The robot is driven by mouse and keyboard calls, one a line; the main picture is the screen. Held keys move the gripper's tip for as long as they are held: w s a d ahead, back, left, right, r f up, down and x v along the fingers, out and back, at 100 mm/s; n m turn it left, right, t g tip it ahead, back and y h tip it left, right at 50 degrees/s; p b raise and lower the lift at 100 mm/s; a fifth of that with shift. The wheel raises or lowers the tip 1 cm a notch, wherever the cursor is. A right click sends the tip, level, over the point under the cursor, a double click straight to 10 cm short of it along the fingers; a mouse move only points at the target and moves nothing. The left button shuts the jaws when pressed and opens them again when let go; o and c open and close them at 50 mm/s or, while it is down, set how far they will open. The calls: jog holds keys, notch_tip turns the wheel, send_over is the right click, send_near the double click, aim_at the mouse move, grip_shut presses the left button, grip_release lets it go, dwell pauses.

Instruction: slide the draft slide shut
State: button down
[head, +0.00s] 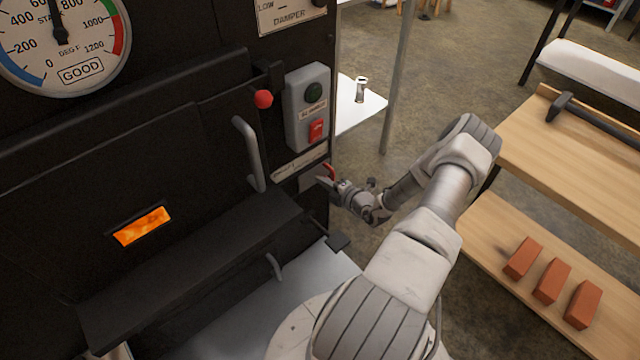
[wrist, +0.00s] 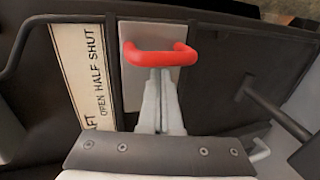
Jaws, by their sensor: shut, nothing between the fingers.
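The draft slide is a grey plate (wrist: 134,92) with a red U-shaped handle (wrist: 158,54) in the wrist view. A label strip (wrist: 77,70) beside it reads OPEN, HALF, SHUT; the handle is about level with the word SHUT. In the head view the red handle (head: 332,170) sits at the right edge of the dark firebox front, partly hidden by my gripper.
A grey switch box (head: 308,105) and a red knob (head: 263,99) are above the slide. A door handle (head: 250,154) is to its left. A wooden bench (head: 560,150) with a hammer (head: 590,120) and bricks (head: 552,280) stands right. Floor between is clear.

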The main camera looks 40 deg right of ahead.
jog(key=shift+w+a+r+p, duration=0.15)
jog(key=shift+a+p, duration=0.35)
jog(key=shift+a, duration=0.35)
jog(key=f+p+v, duration=0.1)
jog(key=p+v, duration=0.2)
jog(key=v, duration=0.6)
jog(key=shift+s+d+p, duration=0.2)
jog(key=shift+s+p, duration=0.1)
jog(key=shift+s, duration=0.05)
jog(key=shift+r, duration=0.1)
